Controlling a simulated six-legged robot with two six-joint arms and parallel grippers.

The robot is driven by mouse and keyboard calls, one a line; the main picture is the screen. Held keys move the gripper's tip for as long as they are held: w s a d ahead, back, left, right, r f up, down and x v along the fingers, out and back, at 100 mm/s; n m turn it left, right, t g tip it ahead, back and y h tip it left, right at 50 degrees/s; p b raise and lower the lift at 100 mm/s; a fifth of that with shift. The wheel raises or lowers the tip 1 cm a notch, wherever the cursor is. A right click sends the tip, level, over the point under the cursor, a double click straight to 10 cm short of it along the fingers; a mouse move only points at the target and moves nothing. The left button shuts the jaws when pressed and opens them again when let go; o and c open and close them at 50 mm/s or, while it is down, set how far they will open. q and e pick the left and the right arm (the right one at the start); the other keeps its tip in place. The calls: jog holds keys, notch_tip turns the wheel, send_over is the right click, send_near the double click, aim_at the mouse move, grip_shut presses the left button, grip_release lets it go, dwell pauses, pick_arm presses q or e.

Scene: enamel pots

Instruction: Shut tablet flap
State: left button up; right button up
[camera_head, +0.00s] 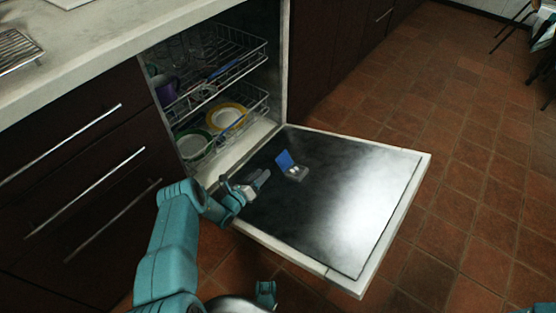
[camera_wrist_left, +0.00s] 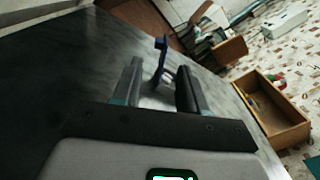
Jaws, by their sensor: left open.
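The tablet flap (camera_head: 285,160) is a small blue panel standing open and tilted up. It belongs to the grey tablet compartment (camera_head: 296,174) on the dark inner face of the lowered dishwasher door (camera_head: 330,215). My left gripper (camera_head: 257,183) is open and empty, low over the door, to the left of the compartment and apart from it. In the left wrist view the flap (camera_wrist_left: 161,45) shows edge-on as a thin dark blue upright piece, beyond and between the fingers (camera_wrist_left: 157,88). The compartment is partly hidden there by the right finger. My right gripper is not seen.
The dishwasher racks (camera_head: 225,110) behind the door hold plates and a purple mug (camera_head: 166,92). Drawers with bar handles (camera_head: 85,190) stand to the left. The door's right part is clear. The left wrist view shows an open wooden drawer (camera_wrist_left: 285,135) at the right.

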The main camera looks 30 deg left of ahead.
aim_at(283, 161)
pick_arm(q)
jog(key=w+b, duration=0.1)
jog(key=w, duration=0.2)
jog(key=w+b, duration=0.2)
jog(key=w, duration=0.1)
jog(key=w+b, duration=0.1)
jog(key=w, duration=0.2)
jog(key=shift+w+d+f, duration=0.15)
jog(key=shift+w+d, duration=0.2)
jog(key=shift+d, duration=0.05)
jog(key=shift+w+b, duration=0.3)
jog(key=shift+w, duration=0.05)
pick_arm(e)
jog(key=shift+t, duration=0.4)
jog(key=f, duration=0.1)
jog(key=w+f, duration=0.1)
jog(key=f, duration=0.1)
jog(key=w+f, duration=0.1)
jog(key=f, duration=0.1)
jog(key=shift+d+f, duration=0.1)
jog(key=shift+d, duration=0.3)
pick_arm(q)
grip_shut()
